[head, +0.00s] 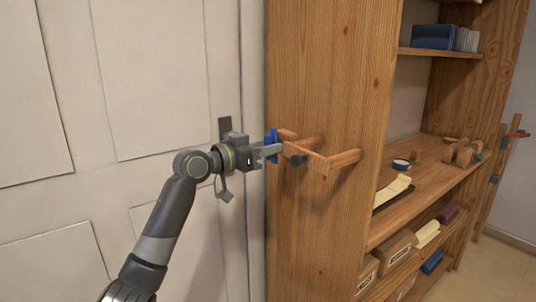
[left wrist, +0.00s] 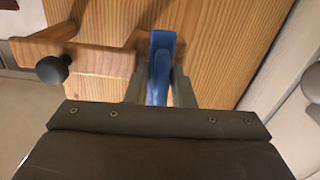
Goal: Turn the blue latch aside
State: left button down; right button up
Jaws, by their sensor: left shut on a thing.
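The blue latch (head: 271,138) is a small upright piece at the left edge of the wooden cabinet side, by the pale panelled door. My left gripper (head: 268,151) reaches in from the left and is shut on the latch. In the left wrist view the blue latch (left wrist: 162,45) stands between the two grey fingers of my left gripper (left wrist: 158,85), which touch or nearly touch its sides. The fingers hide part of the latch, and its pivot is not clear to me. My right gripper is not in view.
A wooden bracket (head: 318,161) with a dark knob (head: 298,160) sticks out just right of my gripper; the knob also shows in the left wrist view (left wrist: 52,70). The pale door (head: 150,80) is behind my arm. Shelves with boxes (head: 397,248) stand to the right.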

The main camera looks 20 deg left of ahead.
pick_arm(q)
jog(key=shift+m, duration=0.5)
jog(key=c, duration=1.5)
grip_release()
jog(key=shift+o, duration=0.2)
jog(key=shift+a, duration=0.1)
